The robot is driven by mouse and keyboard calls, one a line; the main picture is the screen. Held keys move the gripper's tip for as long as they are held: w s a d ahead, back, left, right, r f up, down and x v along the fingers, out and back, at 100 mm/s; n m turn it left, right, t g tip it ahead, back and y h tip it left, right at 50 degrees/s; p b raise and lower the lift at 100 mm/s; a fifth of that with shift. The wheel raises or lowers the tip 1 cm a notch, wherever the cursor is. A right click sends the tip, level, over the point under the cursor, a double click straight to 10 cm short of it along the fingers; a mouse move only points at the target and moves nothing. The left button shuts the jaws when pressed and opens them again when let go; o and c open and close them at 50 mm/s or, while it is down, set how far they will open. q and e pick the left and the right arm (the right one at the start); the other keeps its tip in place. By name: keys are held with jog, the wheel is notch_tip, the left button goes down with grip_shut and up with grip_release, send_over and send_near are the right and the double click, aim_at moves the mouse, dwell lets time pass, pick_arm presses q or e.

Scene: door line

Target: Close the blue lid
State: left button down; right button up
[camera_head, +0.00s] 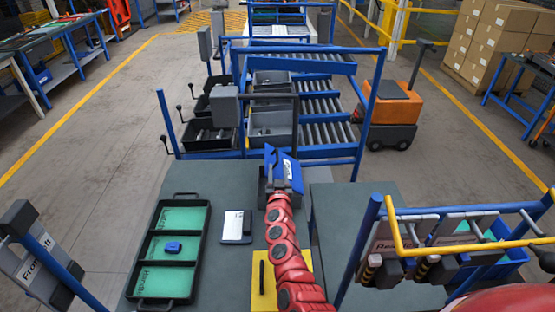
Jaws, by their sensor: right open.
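The blue lid (271,157) is raised and tilted at the back of a small blue-grey box (264,188) on the far part of the dark workbench. My right gripper (284,178) is at the end of the red arm that reaches up from the bottom edge. It is over the box, close in front of the lid, and overlaps it in the picture. Its fingers are small and partly hidden, and I cannot tell whether they touch the lid. It holds nothing that I can see. My left gripper is not in view.
A black tray (189,203) with green compartments holds a small blue part (173,247). A white and dark plate (236,227) lies beside it. A yellow mat (262,290) is partly under my arm. A blue roller rack (325,110) stands behind; a yellow-railed frame (470,243) is at right.

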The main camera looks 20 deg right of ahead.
aim_at(278, 158)
jog(key=b+x, duration=0.1)
jog(key=x, duration=0.3)
jog(key=shift+w+f, duration=0.15)
jog(key=shift+w, duration=0.15)
jog(key=shift+b+x, duration=0.55)
jog(key=shift+x, duration=0.3)
jog(key=shift+d, duration=0.1)
grip_shut()
jog(key=shift+s, duration=0.1)
dwell(0.4)
